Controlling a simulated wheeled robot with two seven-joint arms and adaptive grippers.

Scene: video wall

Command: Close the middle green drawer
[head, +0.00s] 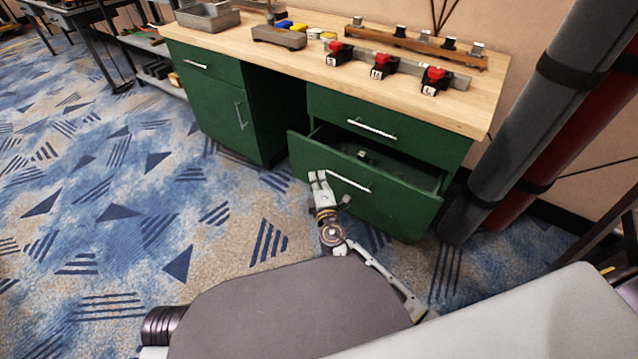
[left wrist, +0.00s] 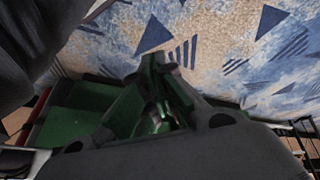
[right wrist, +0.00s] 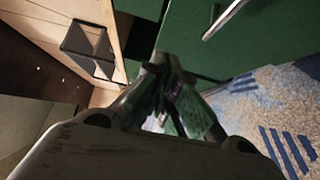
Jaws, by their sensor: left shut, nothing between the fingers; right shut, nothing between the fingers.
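The open green drawer (head: 400,204) sticks out of the right side of the workbench, under a shut drawer (head: 410,138). Its silver handle (head: 348,182) is on its front, and its inside shows dark with a small object in it. My right gripper (head: 318,177) is shut and empty, in front of the drawer front, just left of the handle; I cannot tell if it touches. In the right wrist view its fingers (right wrist: 165,65) are together near a green panel with a silver handle (right wrist: 224,18). My left gripper (left wrist: 158,65) is shut and empty in its wrist view, above the patterned carpet.
The wooden bench top (head: 270,64) carries red-topped devices (head: 383,65), a metal tray (head: 207,15) and a wooden rack (head: 415,42). Large grey and red rolls (head: 535,130) stand to the right of the bench. The carpet (head: 110,200) at left is clear.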

